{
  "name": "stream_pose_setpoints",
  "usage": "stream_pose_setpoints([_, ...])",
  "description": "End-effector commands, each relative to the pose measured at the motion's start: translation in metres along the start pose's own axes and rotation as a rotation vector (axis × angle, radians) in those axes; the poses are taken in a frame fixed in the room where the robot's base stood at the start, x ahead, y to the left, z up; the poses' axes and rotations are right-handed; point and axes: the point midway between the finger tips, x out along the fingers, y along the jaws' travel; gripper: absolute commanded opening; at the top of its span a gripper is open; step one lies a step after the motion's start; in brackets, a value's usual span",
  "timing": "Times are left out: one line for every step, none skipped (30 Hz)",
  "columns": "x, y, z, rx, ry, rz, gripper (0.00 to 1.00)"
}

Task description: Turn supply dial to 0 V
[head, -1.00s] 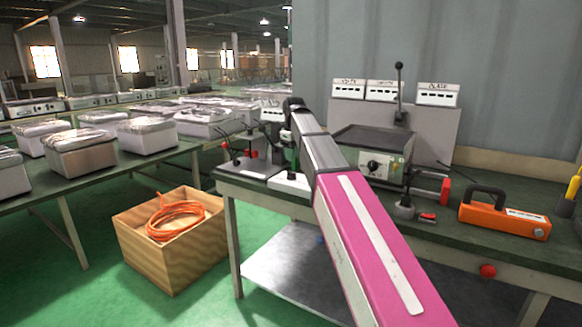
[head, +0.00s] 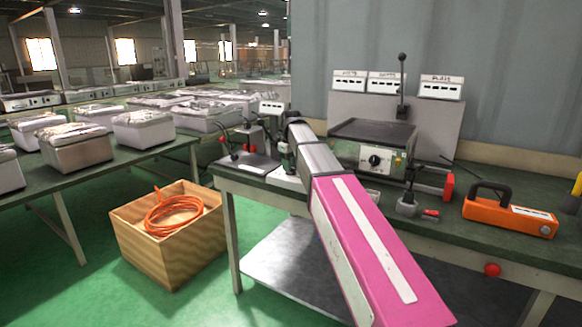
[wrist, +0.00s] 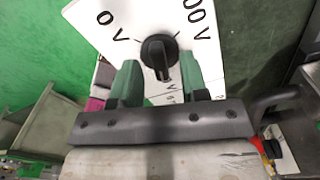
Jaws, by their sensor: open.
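The supply dial is a black round knob (wrist: 158,52) on a white panel (wrist: 135,15) in the wrist view. "0 V" is printed to its left and a label ending in "00 V" to its right. The knob's narrow ridge points toward the bottom of the picture, not at the "0 V" mark. My gripper (wrist: 160,75) is open, with one green finger on each side below the knob; contact cannot be told. In the head view my gripper (head: 287,158) is over the left part of the bench, above a white plate (head: 287,181); the arm hides much there.
A unit with its own dial (head: 375,160) stands on the bench (head: 465,235) to the right of my arm. An orange handled tool (head: 508,214) lies further right. A small lever stand (head: 407,204) is between them. A wooden crate (head: 150,262) with orange cable stands on the floor.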

Motion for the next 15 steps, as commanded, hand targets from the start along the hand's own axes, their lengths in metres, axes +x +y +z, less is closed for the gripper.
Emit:
stream_pose_setpoints([0.0032, 0.0001, -0.0002, 0.000, 0.000, 0.000, 0.40])
stream_pose_setpoints([0.0043, 0.0001, -0.0001, 0.000, 0.000, 0.000, 0.40])
stream_pose_setpoints([0.0054, 0.0000, -0.0001, 0.000, 0.000, 0.000, 0.40])
stream_pose_setpoints([0.0059, 0.0000, 0.0000, 0.000, 0.000, 0.000, 0.40])
stream_pose_setpoints([0.0062, 0.0000, 0.0000, 0.000, 0.000, 0.000, 0.40])
stream_pose_setpoints([0.0064, 0.0000, 0.0000, 0.000, 0.000, 0.000, 0.40])
stream_pose_setpoints([0.0064, 0.0000, 0.0001, 0.000, 0.000, 0.000, 0.40])
stream_pose_setpoints([0.0064, -0.0001, 0.0001, 0.000, 0.000, 0.000, 0.40])
stream_pose_setpoints([0.0063, 0.0000, 0.0001, 0.000, 0.000, 0.000, 0.40])
stream_pose_setpoints([0.0062, 0.0000, 0.0001, 0.000, 0.000, 0.000, 0.40])
stream_pose_setpoints([0.0062, 0.0000, 0.0001, 0.000, 0.000, 0.000, 0.40])
stream_pose_setpoints([0.0061, 0.0000, 0.0000, 0.000, 0.000, 0.000, 0.34])
stream_pose_setpoints([0.0061, -0.0001, 0.0001, 0.000, 0.000, 0.000, 0.24])
stream_pose_setpoints([0.0061, -0.0001, 0.0001, 0.000, 0.000, 0.000, 0.14])
stream_pose_setpoints([0.0061, -0.0001, 0.0000, 0.000, 0.000, 0.000, 0.01])
